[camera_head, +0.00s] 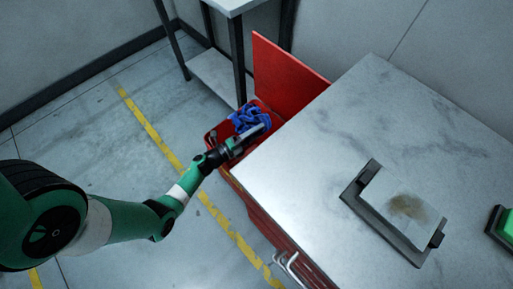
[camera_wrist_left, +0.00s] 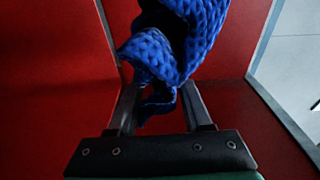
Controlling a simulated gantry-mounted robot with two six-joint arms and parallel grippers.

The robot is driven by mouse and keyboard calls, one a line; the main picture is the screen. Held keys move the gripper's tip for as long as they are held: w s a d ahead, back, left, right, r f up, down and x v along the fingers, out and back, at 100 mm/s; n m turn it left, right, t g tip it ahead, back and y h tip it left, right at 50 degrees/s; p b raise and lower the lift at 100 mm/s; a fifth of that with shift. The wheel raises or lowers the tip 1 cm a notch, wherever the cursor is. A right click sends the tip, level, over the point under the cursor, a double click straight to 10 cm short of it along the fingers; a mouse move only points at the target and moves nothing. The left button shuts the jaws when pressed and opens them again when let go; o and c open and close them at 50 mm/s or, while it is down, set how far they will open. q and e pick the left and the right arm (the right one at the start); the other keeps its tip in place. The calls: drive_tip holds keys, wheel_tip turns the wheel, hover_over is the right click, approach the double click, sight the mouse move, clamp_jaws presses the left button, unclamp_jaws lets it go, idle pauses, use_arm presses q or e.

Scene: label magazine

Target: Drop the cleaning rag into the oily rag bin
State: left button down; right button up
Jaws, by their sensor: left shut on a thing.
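The cleaning rag is a crumpled blue cloth (camera_head: 248,118). My left gripper (camera_head: 258,131) is shut on it at the opening of the red oily rag bin (camera_head: 210,138). In the left wrist view the rag (camera_wrist_left: 180,38) hangs between the two fingers of the gripper (camera_wrist_left: 160,98), with red bin walls (camera_wrist_left: 60,60) around it. The bin's red lid (camera_head: 287,75) stands open behind it. The near side of the bin is partly hidden by my arm and the bench. The right gripper is not in view.
A pale workbench (camera_head: 310,160) stands right beside the bin. On it lie a dark-framed plate with a brown stain (camera_head: 405,207) and a green object (camera_head: 504,226) at the right edge. A dark-legged table (camera_head: 237,50) stands behind. The floor at left is clear.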

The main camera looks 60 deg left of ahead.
use_arm(q)
wheel_tip(320, 180, down, 6)
drive_tip(key=b, duration=0.5)
drive_tip(key=shift+r, duration=0.2)
drive_tip(key=shift+c, duration=1.3)
unclamp_jaws()
drive_tip(key=shift+s, duration=0.1)
drive_tip(key=s+d+p, duration=0.1)
drive_tip(key=s+p, duration=0.3)
drive_tip(key=s, duration=0.7)
drive_tip(key=shift+s+d, duration=0.15)
drive_tip(key=shift+d, duration=0.2)
